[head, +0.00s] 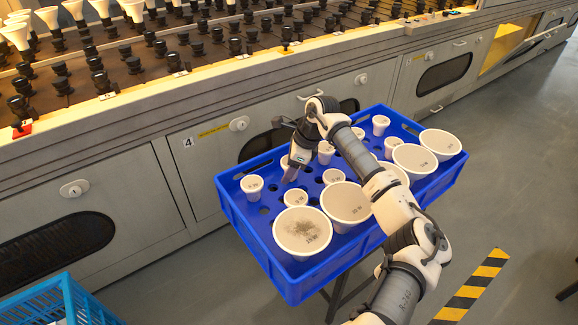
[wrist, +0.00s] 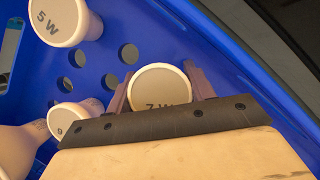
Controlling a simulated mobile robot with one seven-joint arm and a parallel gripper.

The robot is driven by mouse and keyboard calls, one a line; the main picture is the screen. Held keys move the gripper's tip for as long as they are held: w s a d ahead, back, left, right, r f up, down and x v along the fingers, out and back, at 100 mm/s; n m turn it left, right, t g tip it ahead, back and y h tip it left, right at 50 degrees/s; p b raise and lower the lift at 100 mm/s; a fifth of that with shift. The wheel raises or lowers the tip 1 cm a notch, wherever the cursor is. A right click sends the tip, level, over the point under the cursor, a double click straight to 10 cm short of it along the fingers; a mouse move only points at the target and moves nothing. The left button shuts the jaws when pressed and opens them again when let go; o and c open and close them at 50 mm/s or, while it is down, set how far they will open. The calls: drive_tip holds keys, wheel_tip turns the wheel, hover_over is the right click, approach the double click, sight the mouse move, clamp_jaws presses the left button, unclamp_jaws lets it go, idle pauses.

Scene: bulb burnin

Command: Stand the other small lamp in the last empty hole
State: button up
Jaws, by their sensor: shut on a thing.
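My gripper (wrist: 160,88) is shut on a small white lamp marked 7 W (wrist: 162,90), with one finger on each side of its round face. In the head view my gripper (head: 292,174) is over the left part of the blue crate (head: 345,272), and my wrist hides much of what is around it. The crate's floor has round holes, several of them empty near the held lamp in the wrist view. Whether the held lamp's lower end is in a hole is hidden. Another small lamp (head: 252,187) stands left of my gripper, and one more (head: 296,199) just below it.
Large white lamps, one with a dark speckled face (head: 302,231), stand along the crate's near side. A lamp marked 5 W (wrist: 62,20) stands near the held one. The burn-in rack (head: 150,70) with rows of sockets is behind. A light blue crate (head: 60,300) is front left.

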drive_tip(key=shift+f, duration=0.45)
drive_tip(key=o, duration=1.1)
drive_tip(key=shift+c, duration=0.2)
drive_tip(key=p+v, duration=0.1)
drive_tip(key=v, duration=1.3)
drive_tip(key=shift+a, duration=0.1)
